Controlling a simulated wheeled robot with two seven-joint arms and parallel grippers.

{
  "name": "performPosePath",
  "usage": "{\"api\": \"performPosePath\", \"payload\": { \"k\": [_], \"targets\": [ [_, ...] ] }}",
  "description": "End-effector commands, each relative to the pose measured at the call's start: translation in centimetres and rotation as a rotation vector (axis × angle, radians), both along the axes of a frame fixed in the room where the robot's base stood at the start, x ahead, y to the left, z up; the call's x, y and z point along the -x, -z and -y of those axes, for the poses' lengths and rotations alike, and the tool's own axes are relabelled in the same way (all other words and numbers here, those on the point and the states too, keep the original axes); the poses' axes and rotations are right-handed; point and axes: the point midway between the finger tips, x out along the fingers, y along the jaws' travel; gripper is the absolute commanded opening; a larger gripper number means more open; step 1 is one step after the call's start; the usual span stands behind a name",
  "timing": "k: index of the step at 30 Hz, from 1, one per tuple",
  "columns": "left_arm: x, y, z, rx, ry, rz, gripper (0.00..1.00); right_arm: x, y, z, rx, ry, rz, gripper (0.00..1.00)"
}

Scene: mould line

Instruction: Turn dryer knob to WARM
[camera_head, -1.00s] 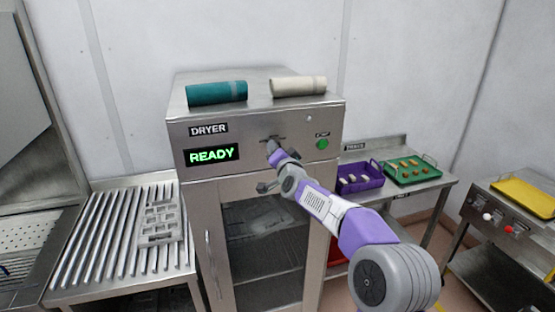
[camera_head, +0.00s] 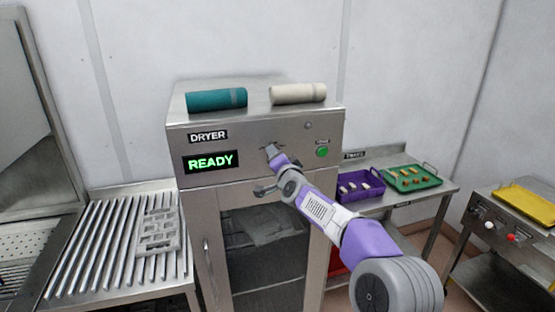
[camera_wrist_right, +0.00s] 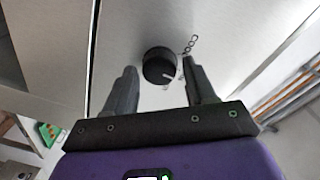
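The dryer (camera_head: 190,213) is a steel cabinet with a DRYER label and a green READY display (camera_head: 210,161) on its front panel. The knob (camera_wrist_right: 159,65) is black and round with a white pointer mark, seen in the right wrist view. My right gripper (camera_wrist_right: 160,85) is open, its two grey fingers on either side of the knob, with gaps between. In the head view my right gripper (camera_head: 270,152) is at the panel and hides the knob. My left gripper is not in view.
A teal roll (camera_head: 217,99) and a cream roll (camera_head: 298,93) lie on the dryer. A green button (camera_head: 322,152) is right of my gripper. A roller table (camera_head: 88,245) with a grey mould (camera_head: 159,232) stands left. A purple bin (camera_head: 361,187) and green tray (camera_head: 412,178) stand right.

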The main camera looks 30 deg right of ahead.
Motion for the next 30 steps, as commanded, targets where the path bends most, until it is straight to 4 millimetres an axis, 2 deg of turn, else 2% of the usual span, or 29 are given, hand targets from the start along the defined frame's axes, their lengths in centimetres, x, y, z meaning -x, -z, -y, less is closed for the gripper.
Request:
{"api": "performPosePath", "payload": {
  "k": [2,13,24,30],
  "targets": [
    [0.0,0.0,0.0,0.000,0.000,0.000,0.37,0.0,0.0,0.0,0.000,0.000,0.000,0.66],
    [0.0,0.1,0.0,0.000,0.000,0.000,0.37,0.5,0.0,-0.2,0.000,-0.001,0.001,0.66],
    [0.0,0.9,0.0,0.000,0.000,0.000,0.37,5.5,-0.2,-1.5,-0.001,-0.001,0.001,0.66],
    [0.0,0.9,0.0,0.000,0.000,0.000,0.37,7.1,-0.3,-2.0,0.001,-0.001,0.001,0.66]
  ]
}}
